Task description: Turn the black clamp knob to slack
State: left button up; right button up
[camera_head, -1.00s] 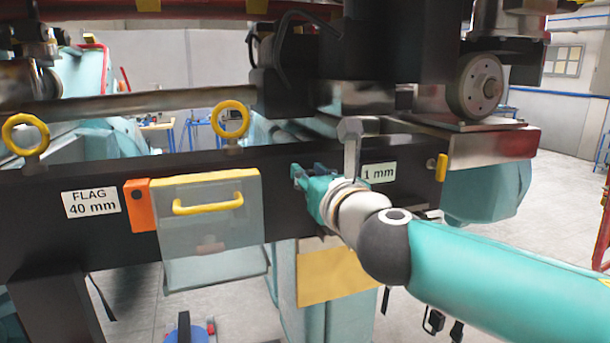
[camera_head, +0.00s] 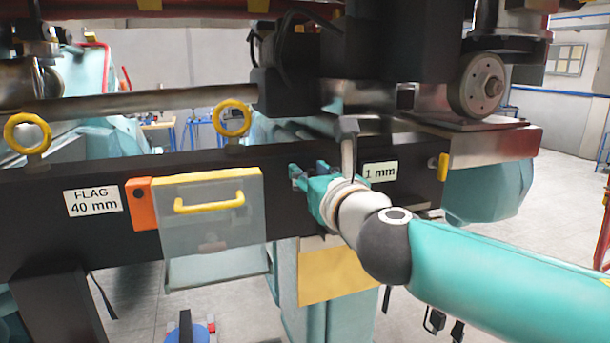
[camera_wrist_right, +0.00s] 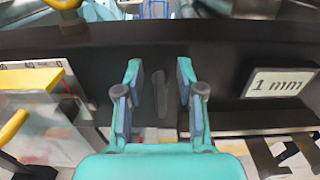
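A dark, elongated handle that looks like the black clamp knob (camera_wrist_right: 162,93) stands nearly upright on the black beam's face in the right wrist view. My right gripper (camera_wrist_right: 159,75) is open, its two teal fingers one on each side of the knob, with a visible gap on both sides. In the head view my right gripper (camera_head: 308,171) is at the beam face, left of the "1 mm" label (camera_head: 380,171). The knob cannot be made out there. My left gripper is not in view.
A clear flap with a yellow handle (camera_head: 209,204) and an orange block (camera_head: 140,204) are left of the gripper. The "FLAG 40 mm" label (camera_head: 92,202) is farther left. A yellow eyebolt (camera_head: 231,120) stands above the beam (camera_head: 285,205). A yellow tab (camera_head: 443,167) is at right.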

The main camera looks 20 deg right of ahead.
jog(key=s, duration=1.2)
jog(key=shift+d, duration=0.2)
jog(key=shift+w+f, duration=0.1)
jog(key=shift+f, duration=0.05)
